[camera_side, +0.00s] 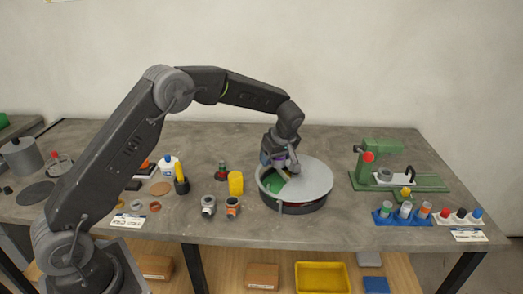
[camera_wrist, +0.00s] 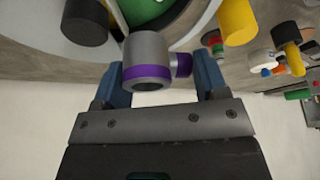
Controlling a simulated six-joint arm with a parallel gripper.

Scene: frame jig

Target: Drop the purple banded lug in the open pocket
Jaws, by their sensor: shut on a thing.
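My gripper (camera_side: 279,162) is over the left part of the round drum (camera_side: 295,209). A little purple of the lug shows by the fingers in the side view. A grey round cover (camera_side: 311,180) lies over much of the drum. The open pocket with a green floor (camera_side: 273,184) shows at the left, partly hidden by my gripper; its green also shows beyond the lug in the wrist view (camera_wrist: 170,18).
A yellow cylinder (camera_side: 236,183) stands just left of the drum. A plain grey fitting (camera_side: 208,205) and an orange-banded one (camera_side: 232,207) stand in front of it. A green fixture (camera_side: 384,160) and blue rack (camera_side: 403,217) are at the right. Bare table lies between drum and rack.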

